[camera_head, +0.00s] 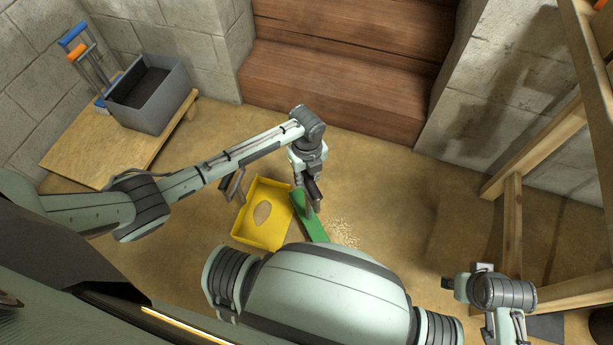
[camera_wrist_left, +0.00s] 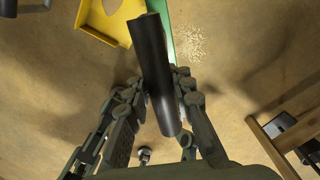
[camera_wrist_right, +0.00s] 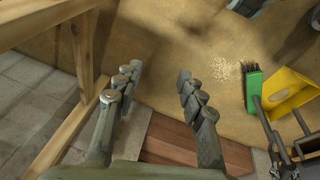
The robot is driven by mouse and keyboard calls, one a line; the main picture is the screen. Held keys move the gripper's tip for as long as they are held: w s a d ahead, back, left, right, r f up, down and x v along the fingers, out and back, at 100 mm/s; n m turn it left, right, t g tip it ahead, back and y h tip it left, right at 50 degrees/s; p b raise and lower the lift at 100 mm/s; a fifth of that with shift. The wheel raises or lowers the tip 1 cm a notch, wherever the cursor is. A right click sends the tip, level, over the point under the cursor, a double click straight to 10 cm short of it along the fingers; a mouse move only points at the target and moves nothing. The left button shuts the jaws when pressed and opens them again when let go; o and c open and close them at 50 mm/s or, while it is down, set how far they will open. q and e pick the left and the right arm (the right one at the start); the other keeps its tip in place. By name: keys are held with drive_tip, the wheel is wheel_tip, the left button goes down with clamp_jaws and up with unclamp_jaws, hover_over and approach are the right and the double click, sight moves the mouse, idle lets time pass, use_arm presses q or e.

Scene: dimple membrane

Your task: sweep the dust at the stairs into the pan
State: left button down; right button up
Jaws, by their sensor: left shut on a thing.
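The yellow dustpan (camera_head: 285,214) lies on the floor left of the green brush (camera_head: 314,229), with a brown oval patch in its middle. Scattered pale dust (camera_head: 345,234) lies right of the brush. My left gripper (camera_head: 314,203) is shut on the brush's black handle, which stands between its fingers in the left wrist view (camera_wrist_left: 153,70). The right wrist view shows the brush (camera_wrist_right: 253,92) with dark bristles, between the dust (camera_wrist_right: 222,68) and the pan (camera_wrist_right: 295,82). My right gripper (camera_wrist_right: 159,75) is open and empty, above the floor on the stair side of the wooden frame.
Wooden stairs (camera_head: 330,90) rise at the back between block walls. A grey bin (camera_head: 160,105) stands on a wooden platform (camera_head: 75,155) at the left. A timber frame (camera_head: 512,215) stands at the right. The floor between dust and frame is clear.

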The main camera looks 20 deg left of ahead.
use_arm(q)
drive_tip(key=shift+r+p, duration=0.75)
drive_tip(key=shift+r, duration=0.1)
drive_tip(key=shift+r+p, duration=0.55)
drive_tip(key=shift+p, duration=0.1)
use_arm(e)
wheel_tip(320, 180, down, 8)
drive_tip(key=s, duration=0.2)
drive_tip(key=shift+s+a+g, duration=0.15)
drive_tip(key=shift+a+g, duration=0.05)
drive_tip(key=shift+g, duration=0.1)
